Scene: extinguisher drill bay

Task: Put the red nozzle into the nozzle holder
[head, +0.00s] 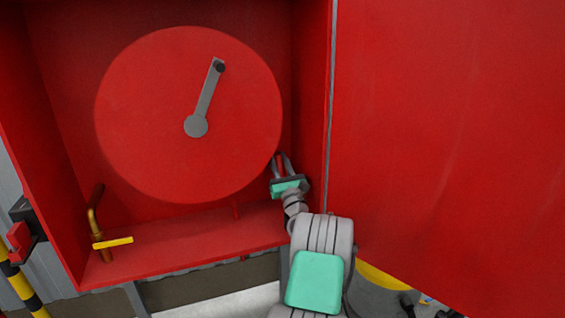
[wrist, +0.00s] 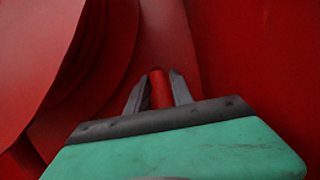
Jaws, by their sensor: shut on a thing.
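The red nozzle (wrist: 160,88) is between the two grey fingers of my gripper (wrist: 159,77) in the wrist view, and the fingers are shut on it. In the head view my gripper (head: 281,157) is inside the red cabinet, at the lower right of the round reel and close to the right wall. A little of the red nozzle (head: 281,166) shows between the fingers there. I cannot make out the nozzle holder for certain; it may be hidden or blend in with the red walls.
The red reel (head: 150,110) with a grey crank (head: 207,95) fills the cabinet's back. A brass valve with a yellow handle (head: 113,242) stands at the lower left. The open red door (head: 450,130) bounds the right.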

